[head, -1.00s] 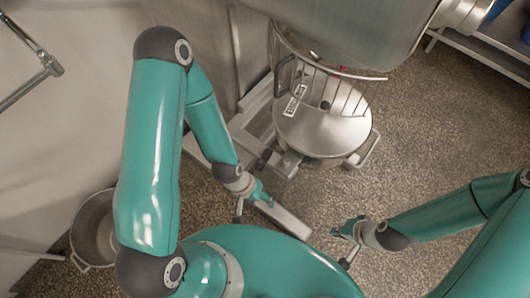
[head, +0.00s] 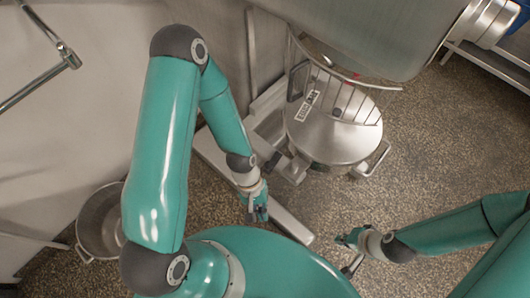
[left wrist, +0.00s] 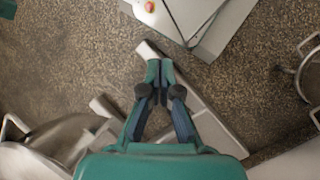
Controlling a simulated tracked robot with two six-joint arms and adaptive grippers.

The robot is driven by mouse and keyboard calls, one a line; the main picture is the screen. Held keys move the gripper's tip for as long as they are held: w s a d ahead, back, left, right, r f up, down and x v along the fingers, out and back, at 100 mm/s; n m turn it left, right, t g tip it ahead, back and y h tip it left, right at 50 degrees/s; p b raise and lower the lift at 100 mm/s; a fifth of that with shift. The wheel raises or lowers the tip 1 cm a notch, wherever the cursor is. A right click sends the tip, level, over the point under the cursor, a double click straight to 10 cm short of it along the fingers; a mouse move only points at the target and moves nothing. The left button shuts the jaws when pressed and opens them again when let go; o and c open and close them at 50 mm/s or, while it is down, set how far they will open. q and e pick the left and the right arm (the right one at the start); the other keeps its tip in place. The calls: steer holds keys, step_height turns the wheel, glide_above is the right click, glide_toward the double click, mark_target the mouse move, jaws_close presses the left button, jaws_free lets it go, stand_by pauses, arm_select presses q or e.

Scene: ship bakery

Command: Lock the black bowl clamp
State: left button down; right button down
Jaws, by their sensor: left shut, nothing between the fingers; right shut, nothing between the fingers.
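The steel mixing bowl (head: 330,140) sits under the mixer head in the head view. A small dark part (head: 272,161) shows at the left of the bowl, by its support; it may be the black bowl clamp, but it is too small to tell its state. My left gripper (head: 258,214) is shut and empty, below and left of the bowl, over the mixer's base leg and apart from the bowl. It also shows shut in the left wrist view (left wrist: 160,68). My right gripper (head: 344,240) is shut and empty over the floor, below the bowl.
The mixer head (head: 375,35) overhangs the bowl, with a wire guard (head: 345,95) between. A base leg (head: 285,222) runs along the floor under my left gripper. A steel pot (head: 98,225) stands at the left by the wall.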

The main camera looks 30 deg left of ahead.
arm_select(q)
steer(key=w+a+r+n+b, duration=0.1)
steer(key=w+a+r+b, duration=0.2)
steer(key=w, duration=0.4)
steer(key=w+a+r+n+y+b, duration=0.1)
steer(key=w+a+r+n+b, duration=0.1)
steer(key=w, duration=0.5)
steer(key=w+a+r+n+t+y+b, duration=0.1)
steer(key=w+a+r+n+b, duration=0.1)
steer(key=w+a+r+b, duration=0.2)
steer(key=w+a+r, duration=0.2)
steer(key=w+a, duration=0.1)
steer(key=a, duration=0.1)
steer(key=shift+w, duration=0.3)
glide_toward(273, 160)
steer(key=a+f, duration=0.3)
steer(key=shift+s+a+f+b, duration=0.15)
steer(key=shift+s+f+b, duration=0.1)
steer(key=shift+s+b, duration=0.15)
steer(key=shift+s+d+f, duration=0.1)
steer(key=shift+s+d, duration=0.5)
steer(key=shift+d, duration=0.15)
steer(key=shift+s+d+f, duration=0.15)
steer(key=shift+s+d, duration=0.45)
steer(key=shift+d, duration=0.15)
